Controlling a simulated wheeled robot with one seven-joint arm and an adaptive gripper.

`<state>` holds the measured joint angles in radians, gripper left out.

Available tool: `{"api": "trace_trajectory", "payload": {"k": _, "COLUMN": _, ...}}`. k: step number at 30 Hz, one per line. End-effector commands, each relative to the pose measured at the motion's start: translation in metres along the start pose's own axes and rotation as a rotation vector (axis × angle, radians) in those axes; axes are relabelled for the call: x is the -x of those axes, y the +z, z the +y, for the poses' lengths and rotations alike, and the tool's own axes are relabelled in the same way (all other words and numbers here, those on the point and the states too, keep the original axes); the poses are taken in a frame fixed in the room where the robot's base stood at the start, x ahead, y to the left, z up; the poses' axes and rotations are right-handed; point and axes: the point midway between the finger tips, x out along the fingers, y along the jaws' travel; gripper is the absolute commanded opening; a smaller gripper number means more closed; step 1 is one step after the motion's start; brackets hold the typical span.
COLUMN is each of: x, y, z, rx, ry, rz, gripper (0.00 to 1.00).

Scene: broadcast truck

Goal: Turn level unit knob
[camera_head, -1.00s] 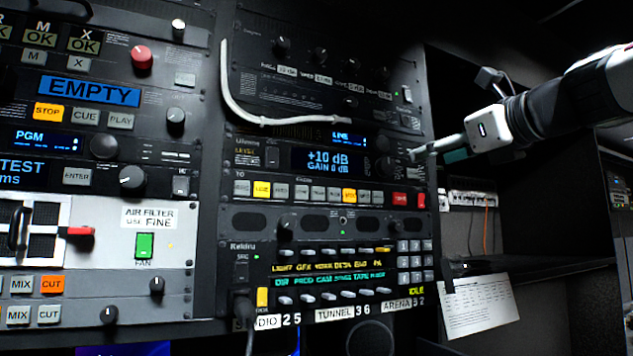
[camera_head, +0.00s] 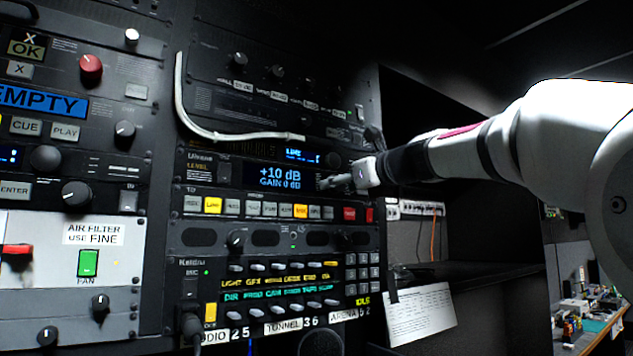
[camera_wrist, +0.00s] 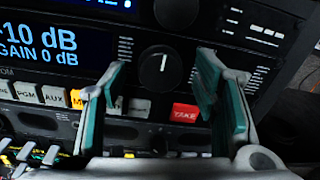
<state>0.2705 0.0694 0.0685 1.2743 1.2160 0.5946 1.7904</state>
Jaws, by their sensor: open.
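The level unit (camera_head: 232,172) is a black rack panel with a blue display (camera_head: 282,178) reading +10 dB and GAIN 0 dB. In the head view my gripper (camera_head: 328,183) is at the right end of this unit and hides its knob. In the wrist view the round black level knob (camera_wrist: 160,66), with a white pointer line near the top, lies between and beyond the two teal-padded fingers of my gripper (camera_wrist: 160,85). The fingers are spread apart. I see no contact with the knob. A second dark knob (camera_wrist: 176,12) sits above it at the top edge.
A row of lit buttons with a red TAKE button (camera_wrist: 185,112) runs just below the knob. A white cable (camera_head: 181,95) droops across the panel above. A paper sheet (camera_head: 420,313) hangs at the lower right. Open dark space lies right of the rack.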

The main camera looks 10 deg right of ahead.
Motion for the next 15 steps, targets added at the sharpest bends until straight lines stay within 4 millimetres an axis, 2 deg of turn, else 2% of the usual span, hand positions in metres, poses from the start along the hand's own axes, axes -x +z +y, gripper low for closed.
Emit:
{"api": "trace_trajectory", "payload": {"k": 10, "x": -0.0034, "y": 0.0003, "z": 0.0001, "rx": 0.001, "ry": 0.000, "rz": -0.001, "gripper": 0.55}}
{"api": "trace_trajectory", "payload": {"k": 15, "x": -0.0032, "y": 0.0002, "z": 0.0001, "rx": 0.001, "ry": 0.000, "rz": -0.001, "gripper": 0.17}}
